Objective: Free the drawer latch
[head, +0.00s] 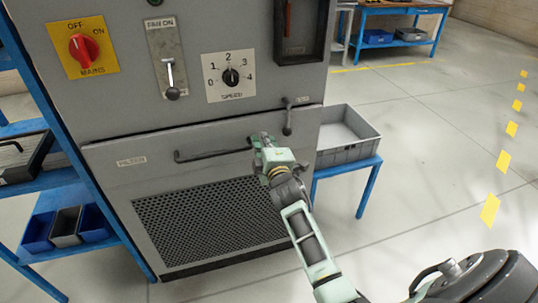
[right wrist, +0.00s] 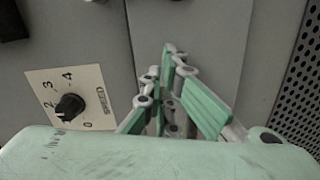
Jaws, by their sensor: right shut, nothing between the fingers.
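The latch (head: 287,117) is a small dark lever at the seam above the drawer, near its right side, hanging roughly upright. The drawer front (head: 125,185) is grey, labelled FILTER, with a dark bar handle (head: 212,155) and a black mesh grille; it looks closed. My right gripper (head: 263,140) is at the drawer front, by the handle's right end and left of and below the latch. Its green fingers also show in the right wrist view (right wrist: 168,85), shut and empty. I cannot tell whether they touch the handle. I cannot make out the latch in the right wrist view.
Above the drawer are the red mains switch (head: 81,47), a lever (head: 171,80) and the speed dial (head: 230,76). A grey crate (head: 345,158) on a blue stand is close to the right. A blue shelf (head: 55,180) stands at left. The floor at right is open.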

